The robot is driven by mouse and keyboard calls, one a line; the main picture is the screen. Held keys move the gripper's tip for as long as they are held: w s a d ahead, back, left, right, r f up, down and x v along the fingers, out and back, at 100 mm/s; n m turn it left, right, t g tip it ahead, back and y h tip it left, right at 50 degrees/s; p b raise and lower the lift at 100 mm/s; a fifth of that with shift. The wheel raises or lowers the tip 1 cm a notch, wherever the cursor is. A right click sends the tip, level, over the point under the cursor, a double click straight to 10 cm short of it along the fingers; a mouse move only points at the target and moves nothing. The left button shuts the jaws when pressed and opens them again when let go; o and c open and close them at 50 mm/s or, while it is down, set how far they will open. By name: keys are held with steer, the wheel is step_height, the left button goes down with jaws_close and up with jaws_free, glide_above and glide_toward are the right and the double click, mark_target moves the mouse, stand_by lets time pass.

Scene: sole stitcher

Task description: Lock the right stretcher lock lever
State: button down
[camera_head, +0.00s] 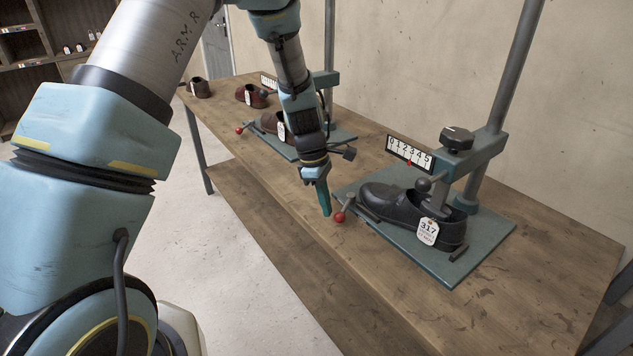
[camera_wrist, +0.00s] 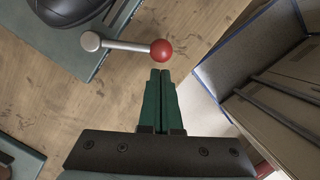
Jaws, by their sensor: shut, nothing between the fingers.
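The right stretcher has a teal base plate (camera_head: 445,269) and holds a black shoe (camera_head: 400,206) with a tag reading 317. Its lock lever (camera_head: 346,206) ends in a red knob (camera_head: 340,216) at the plate's left front edge. In the wrist view the silver lever (camera_wrist: 122,45) points right from its pivot, with the red knob (camera_wrist: 161,50) at its end. My gripper (camera_head: 327,213) is shut and empty, pointing down just left of the knob. In the wrist view its fingertips (camera_wrist: 160,74) are just below the knob, with a small gap seen between them.
A second stretcher with a brown shoe (camera_head: 270,122) and its own red-knobbed lever (camera_head: 239,130) stands farther back left. Loose shoes sit at the far end of the wooden bench (camera_head: 480,310). A post (camera_head: 513,70) and scale (camera_head: 409,152) rise by the black shoe. The bench front is clear.

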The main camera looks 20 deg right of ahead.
steer(key=shift+s+d+n, duration=0.15)
steer(key=shift+s+n, duration=0.15)
stand_by(0.5)
steer(key=w+a, duration=0.1)
steer(key=w+a+r+p, duration=0.1)
steer(key=w+a, duration=0.1)
steer(key=b+v, duration=0.1)
steer(key=v, duration=0.8)
steer(key=shift+r+b, duration=0.35)
steer(key=shift+b, duration=0.05)
